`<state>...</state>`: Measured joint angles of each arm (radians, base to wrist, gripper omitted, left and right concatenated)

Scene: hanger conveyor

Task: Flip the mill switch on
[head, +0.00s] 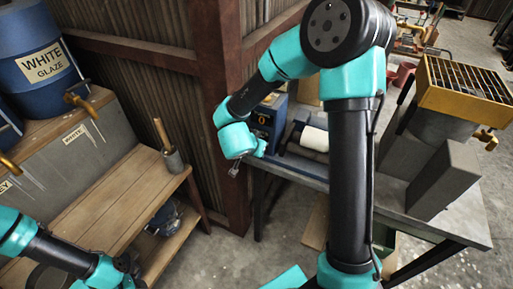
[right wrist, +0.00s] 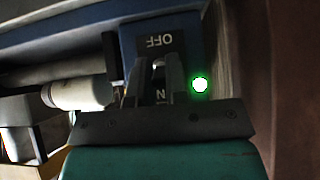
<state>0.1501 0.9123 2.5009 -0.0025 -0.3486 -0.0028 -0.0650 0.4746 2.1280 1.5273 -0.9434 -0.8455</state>
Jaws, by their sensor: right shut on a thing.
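The mill's blue switch box (head: 268,116) stands at the back of the metal table in the head view, partly behind my right arm. In the right wrist view the box (right wrist: 190,35) shows close up, with an upside-down OFF label and part of an ON label between the fingers. A green light (right wrist: 200,84) glows beside them. My right gripper (right wrist: 154,78) is at the box face, shut on the small pale switch lever (right wrist: 158,70), which is mostly hidden by the fingers. My left gripper (head: 127,265) is low at bottom left, away from the mill; its jaws are unclear.
A white roller (head: 314,138) lies beside the box; a white cylinder also shows in the right wrist view (right wrist: 75,94). A rusty post (head: 222,100) stands left of the mill. A wooden bench (head: 110,195) and a blue glaze drum (head: 35,85) are at left.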

